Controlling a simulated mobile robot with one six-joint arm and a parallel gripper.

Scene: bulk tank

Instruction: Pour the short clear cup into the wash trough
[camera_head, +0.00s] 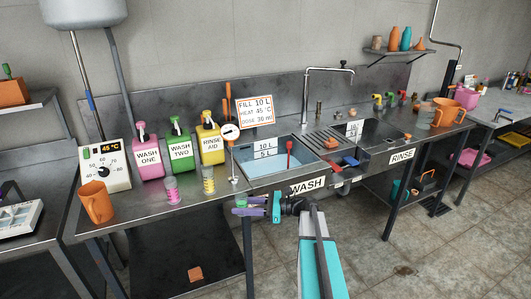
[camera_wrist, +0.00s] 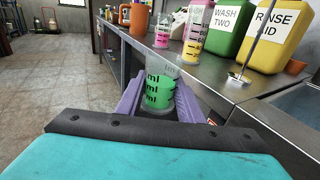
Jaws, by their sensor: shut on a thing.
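A short clear cup with black ml marks and green liquid (camera_wrist: 158,92) stands between the purple fingers of my gripper (camera_wrist: 160,104) in the wrist view. My gripper is shut on it, and the cup looks about upright. In the head view my gripper (camera_head: 246,211) is at the bench's front edge, left of the WASH label; only a little of the green cup (camera_head: 241,203) shows there. The wash trough (camera_head: 262,176) is the left basin, behind and right of my gripper, with bluish water inside. The cup is outside the trough.
Clear cups with pink (camera_head: 172,190) and yellow (camera_head: 208,181) liquid stand on the bench left of the trough. Behind are the WASH ONE (camera_head: 149,157), WASH TWO (camera_head: 180,150) and RINSE AID (camera_head: 211,143) jugs. A thin upright probe (camera_head: 233,165) stands at the trough's left. An orange mug (camera_head: 96,203) is far left.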

